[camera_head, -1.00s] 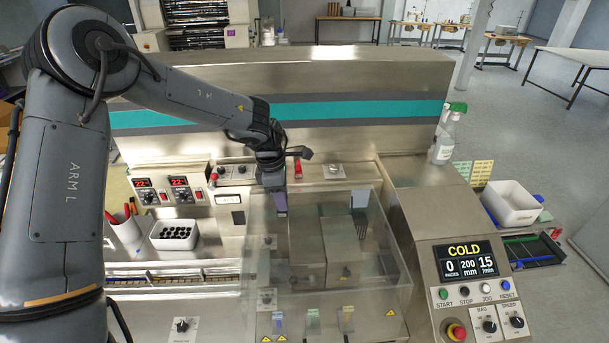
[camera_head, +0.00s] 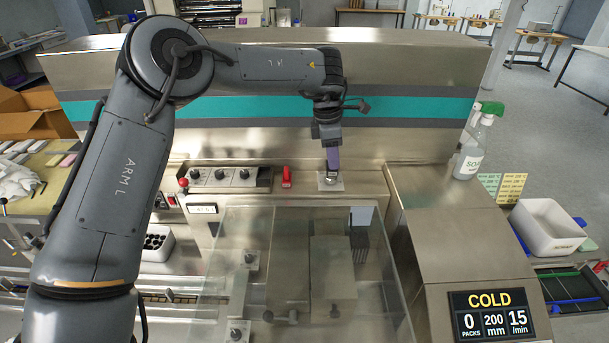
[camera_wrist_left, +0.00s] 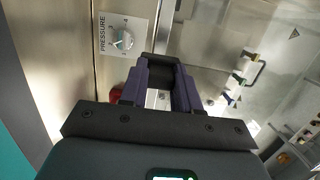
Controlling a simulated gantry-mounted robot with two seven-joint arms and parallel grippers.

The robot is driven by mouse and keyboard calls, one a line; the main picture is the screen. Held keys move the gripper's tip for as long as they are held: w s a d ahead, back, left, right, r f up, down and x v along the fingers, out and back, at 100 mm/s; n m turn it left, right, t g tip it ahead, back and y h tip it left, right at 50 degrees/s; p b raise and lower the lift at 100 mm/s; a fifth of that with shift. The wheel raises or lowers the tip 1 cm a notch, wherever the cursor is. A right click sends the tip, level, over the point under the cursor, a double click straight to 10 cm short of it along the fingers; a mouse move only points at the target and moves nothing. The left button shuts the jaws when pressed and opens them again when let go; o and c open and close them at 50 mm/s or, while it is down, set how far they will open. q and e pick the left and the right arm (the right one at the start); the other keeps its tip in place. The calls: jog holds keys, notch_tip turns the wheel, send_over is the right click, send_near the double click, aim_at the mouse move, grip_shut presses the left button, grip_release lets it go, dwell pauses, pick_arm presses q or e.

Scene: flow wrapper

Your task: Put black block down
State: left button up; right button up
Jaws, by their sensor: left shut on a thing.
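My left gripper (camera_head: 332,160) has purple fingers pointing down, in line with the knob plate on the machine's back ledge. In the left wrist view the gripper (camera_wrist_left: 164,78) has its fingers closed on a small dark piece, which looks like the black block (camera_wrist_left: 164,60), between the tips. The block cannot be made out in the head view. It seems held up above the machine, but its height is hard to tell. My right gripper is not in view.
The pressure dial plate (camera_wrist_left: 123,40) lies beside the fingers. A red handle (camera_head: 287,177) stands on the ledge to the left. A transparent cover (camera_head: 240,300) spans the front. A spray bottle (camera_head: 475,148) and white bin (camera_head: 548,230) are at right.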

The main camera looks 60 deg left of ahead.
pick_arm(q)
jog(key=a+f, duration=0.1)
jog(key=a, duration=0.2)
jog(key=s+a+f+p, duration=0.1)
jog(key=a+f, duration=0.1)
jog(key=a, duration=0.1)
jog(key=s+a+f, duration=0.1)
jog(key=a+f, duration=0.1)
jog(key=a, duration=0.1)
jog(key=shift+a+f+p, duration=0.2)
jog(key=shift+f+p, duration=0.05)
jog(key=shift+p, duration=0.05)
jog(key=shift+f, duration=1.95)
jog(key=shift+f, duration=0.15)
jog(key=shift+f, duration=0.15)
jog(key=o, duration=1.1)
jog(key=shift+c, duration=0.2)
jog(key=shift+r, duration=0.2)
